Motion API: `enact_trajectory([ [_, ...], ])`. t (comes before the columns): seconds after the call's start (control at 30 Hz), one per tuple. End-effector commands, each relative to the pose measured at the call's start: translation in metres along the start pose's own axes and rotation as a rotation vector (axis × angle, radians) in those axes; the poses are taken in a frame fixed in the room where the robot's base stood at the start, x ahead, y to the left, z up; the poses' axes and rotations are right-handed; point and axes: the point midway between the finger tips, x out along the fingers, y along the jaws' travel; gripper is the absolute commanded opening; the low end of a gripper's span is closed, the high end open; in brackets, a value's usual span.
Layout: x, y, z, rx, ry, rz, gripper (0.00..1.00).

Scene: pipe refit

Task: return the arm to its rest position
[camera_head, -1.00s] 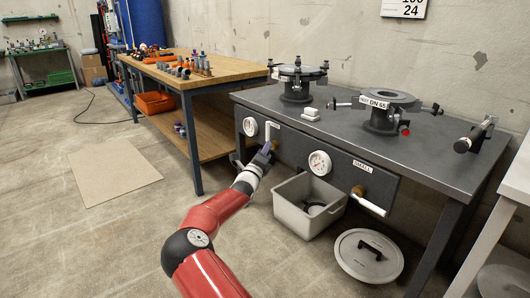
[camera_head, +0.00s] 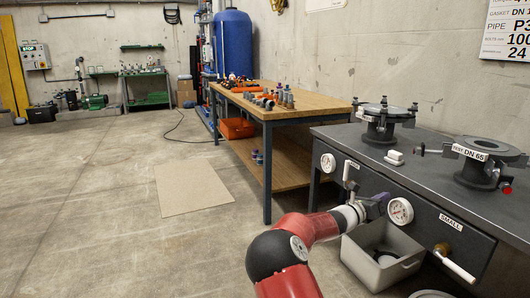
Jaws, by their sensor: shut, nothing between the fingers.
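My red arm (camera_head: 318,228) reaches up from the bottom of the view, bent at a dark elbow joint. Its pale wrist (camera_head: 350,214) leads to my gripper (camera_head: 380,203), which is small and dark with a purple-blue part. The gripper is shut and empty. It appears in front of the grey test bench's front panel, just left of the round SMALL-side gauge (camera_head: 400,211) and below the left white valve handle (camera_head: 347,172). Whether it touches the panel I cannot tell. The fingertips are hard to make out.
A grey bin (camera_head: 372,272) sits on the floor below the gripper. A valve with a white handle (camera_head: 455,265) projects at right. Flanged fixtures (camera_head: 482,160) stand on the bench top. A wooden workbench (camera_head: 285,95) stands behind. The floor at left is open, with a flat beige sheet (camera_head: 192,188).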

Motion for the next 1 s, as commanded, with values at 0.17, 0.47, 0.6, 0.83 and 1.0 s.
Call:
enact_trajectory([
  [0.17, -0.006, -0.084, -0.041, 0.488, 0.324, -0.151, 0.0],
  [0.47, -0.09, -0.162, -0.079, 1.194, 0.787, -0.427, 0.0],
  [0.6, -0.147, -0.187, -0.078, 1.468, 0.983, -0.559, 0.0],
  [0.83, -0.251, -0.228, -0.063, 1.833, 1.277, -0.779, 0.0],
  [1.0, -0.327, -0.256, -0.055, 2.028, 1.458, -0.941, 0.0],
])
